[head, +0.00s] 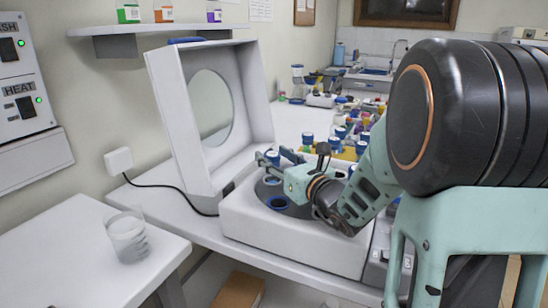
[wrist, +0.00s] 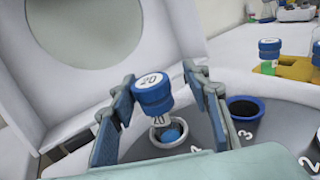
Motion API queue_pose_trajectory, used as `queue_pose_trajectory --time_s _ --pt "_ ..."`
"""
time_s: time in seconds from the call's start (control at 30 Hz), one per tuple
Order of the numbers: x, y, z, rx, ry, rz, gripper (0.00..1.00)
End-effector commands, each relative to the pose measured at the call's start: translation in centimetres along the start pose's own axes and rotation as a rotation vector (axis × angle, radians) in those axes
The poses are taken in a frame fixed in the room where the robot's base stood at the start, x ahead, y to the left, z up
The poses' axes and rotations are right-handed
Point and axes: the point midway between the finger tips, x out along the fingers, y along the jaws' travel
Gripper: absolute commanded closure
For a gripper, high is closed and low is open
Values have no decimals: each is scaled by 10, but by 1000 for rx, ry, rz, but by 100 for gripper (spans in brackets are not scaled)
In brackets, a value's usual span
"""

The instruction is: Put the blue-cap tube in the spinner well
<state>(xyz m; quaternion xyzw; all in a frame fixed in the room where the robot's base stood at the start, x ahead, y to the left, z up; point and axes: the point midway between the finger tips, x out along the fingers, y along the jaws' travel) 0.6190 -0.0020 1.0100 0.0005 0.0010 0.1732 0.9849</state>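In the head view my gripper (head: 276,158) is over the back of the white spinner (head: 295,238), around a blue cap (head: 272,156).
The spinner's lid (head: 165,95) stands open behind. A blue-ringed empty well (wrist: 246,107) lies to the right, near number 3. Other blue-capped tubes (wrist: 269,50) stand in a yellow rack beyond. A beaker (head: 128,238) stands on the left table.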

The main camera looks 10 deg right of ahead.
Motion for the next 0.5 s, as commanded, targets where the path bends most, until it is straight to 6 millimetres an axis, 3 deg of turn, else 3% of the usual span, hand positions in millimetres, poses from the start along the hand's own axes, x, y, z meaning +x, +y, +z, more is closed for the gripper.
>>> queue_pose_trajectory --time_s 0.3,0.5 --pt "-2 1 1 0 -2 3 55" --pt "-31 1 2 0 -2 1 55"
